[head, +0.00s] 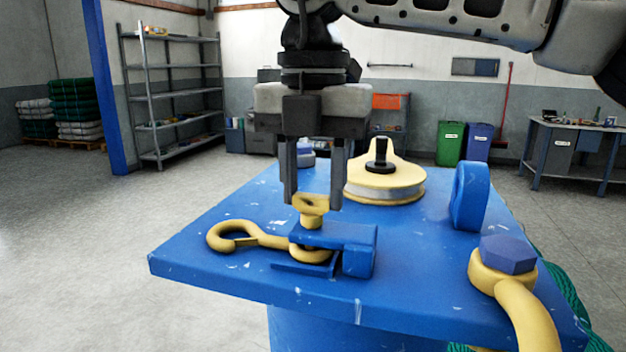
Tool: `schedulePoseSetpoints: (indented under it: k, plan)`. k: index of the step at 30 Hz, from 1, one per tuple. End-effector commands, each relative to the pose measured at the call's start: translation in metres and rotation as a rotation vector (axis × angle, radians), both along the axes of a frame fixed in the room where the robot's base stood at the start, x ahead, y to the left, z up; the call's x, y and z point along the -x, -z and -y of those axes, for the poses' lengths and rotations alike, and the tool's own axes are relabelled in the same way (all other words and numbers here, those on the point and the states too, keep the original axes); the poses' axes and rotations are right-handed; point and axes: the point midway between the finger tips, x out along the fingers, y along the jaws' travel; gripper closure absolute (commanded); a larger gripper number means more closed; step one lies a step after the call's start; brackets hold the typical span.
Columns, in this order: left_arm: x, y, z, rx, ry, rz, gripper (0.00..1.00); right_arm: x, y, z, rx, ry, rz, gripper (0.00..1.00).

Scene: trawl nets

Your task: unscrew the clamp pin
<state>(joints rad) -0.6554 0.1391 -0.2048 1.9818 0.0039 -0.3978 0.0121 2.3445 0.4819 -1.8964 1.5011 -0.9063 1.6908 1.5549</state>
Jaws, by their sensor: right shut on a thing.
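The clamp pin (311,208) has a yellow head and stands upright in the blue clamp (334,237) on the blue table (216,286). My right gripper (313,202) comes down from above, its two dark fingers pointing straight down. The fingers are shut on the pin's yellow head, one on each side. The pin's lower part is hidden inside the clamp. My left gripper is not in view.
A yellow pulley wheel (385,183) lies behind the clamp. A blue upright lug (469,196) and a yellow shackle with a blue bolt (508,262) stand at the right. Green netting (560,290) hangs beside the table's right edge.

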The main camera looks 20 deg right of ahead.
Motion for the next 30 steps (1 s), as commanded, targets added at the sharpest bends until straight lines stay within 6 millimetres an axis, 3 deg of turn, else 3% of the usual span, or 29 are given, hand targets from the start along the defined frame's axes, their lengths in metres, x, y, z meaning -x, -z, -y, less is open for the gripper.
schedulePoseSetpoints:
  k: [8, 30]
  plan:
    - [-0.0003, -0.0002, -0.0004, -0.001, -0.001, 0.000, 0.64, 0.0001, 0.0000, -0.0002, 0.000, -0.076, -0.004, 0.85]
    - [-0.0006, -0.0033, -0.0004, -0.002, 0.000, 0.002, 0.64, -0.0008, 0.0000, -0.0020, 0.001, -0.515, -0.002, 0.85]
